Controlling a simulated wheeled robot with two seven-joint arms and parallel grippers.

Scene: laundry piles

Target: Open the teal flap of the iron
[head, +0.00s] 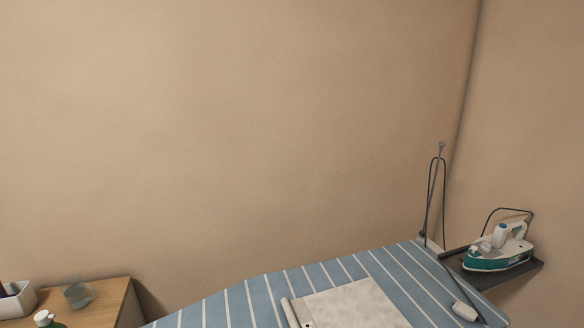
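The iron (498,247) is white and teal and stands on a dark rest (508,275) at the far right end of the ironing board. Its teal lower body faces me, and its white handle is on top with a small blue part. The flap is too small to make out, so I cannot tell whether it is open or shut. Neither of my grippers is in view.
The ironing board (262,300) has a blue cover with white stripes. A pale folded cloth (355,305) and a white-handled tool (466,311) lie on it. A thin cord holder (431,195) rises at the back.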

